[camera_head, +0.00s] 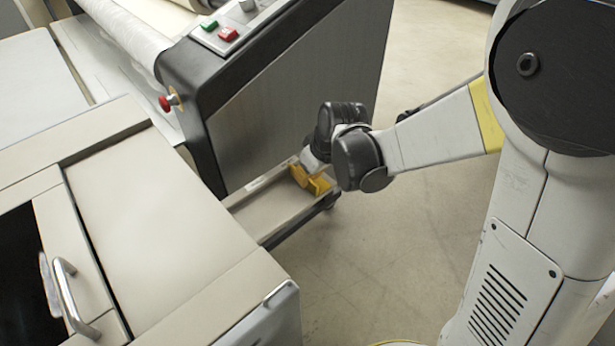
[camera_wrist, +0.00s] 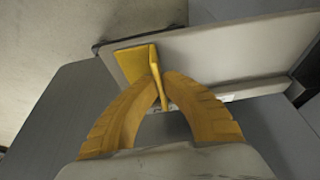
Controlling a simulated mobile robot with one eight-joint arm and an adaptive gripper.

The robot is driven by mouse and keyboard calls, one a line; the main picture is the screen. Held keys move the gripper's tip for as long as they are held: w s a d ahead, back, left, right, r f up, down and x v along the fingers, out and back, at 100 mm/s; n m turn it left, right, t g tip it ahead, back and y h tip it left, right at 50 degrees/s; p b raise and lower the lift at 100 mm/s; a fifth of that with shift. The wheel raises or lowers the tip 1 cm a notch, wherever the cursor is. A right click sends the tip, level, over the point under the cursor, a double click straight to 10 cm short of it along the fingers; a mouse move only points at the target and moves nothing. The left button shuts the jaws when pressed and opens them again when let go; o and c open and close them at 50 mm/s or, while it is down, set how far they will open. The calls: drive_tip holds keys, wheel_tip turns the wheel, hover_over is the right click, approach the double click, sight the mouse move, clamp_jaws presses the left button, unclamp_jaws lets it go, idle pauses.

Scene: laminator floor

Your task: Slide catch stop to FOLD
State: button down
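The catch stop (camera_wrist: 133,62) is a yellow plate with an upright fin, seen in the wrist view at the near end of a light grey catch tray (camera_wrist: 225,50). My gripper (camera_wrist: 158,88) has two yellow ribbed fingers. Their tips close in on both sides of the fin and appear to pinch it. In the head view my gripper (camera_head: 318,184) is low at the outer part of the tray (camera_head: 262,214), beside the machine's side panel. There the yellow fingers and stop blend together. No FOLD mark is readable.
The laminator (camera_head: 275,100) has a dark-edged side panel, green and red buttons (camera_head: 228,34) and a red knob (camera_head: 166,103). A beige cabinet (camera_head: 150,200) with a metal handle stands at the left front. Open concrete floor (camera_head: 400,240) lies right of the tray.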

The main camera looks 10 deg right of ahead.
sight(272, 206)
drive_tip(key=s+a, duration=0.3)
drive_tip(key=a, duration=0.2)
drive_tip(key=s+a, duration=0.2)
drive_tip(key=a, duration=0.1)
drive_tip(key=shift+s+a, duration=0.15)
drive_tip(key=shift+s, duration=0.2)
drive_tip(key=c, duration=1.6)
unclamp_jaws()
drive_tip(key=shift+s+a, duration=0.1)
drive_tip(key=shift+a, duration=0.1)
drive_tip(key=shift+d, duration=0.1)
drive_tip(key=v, duration=1.2)
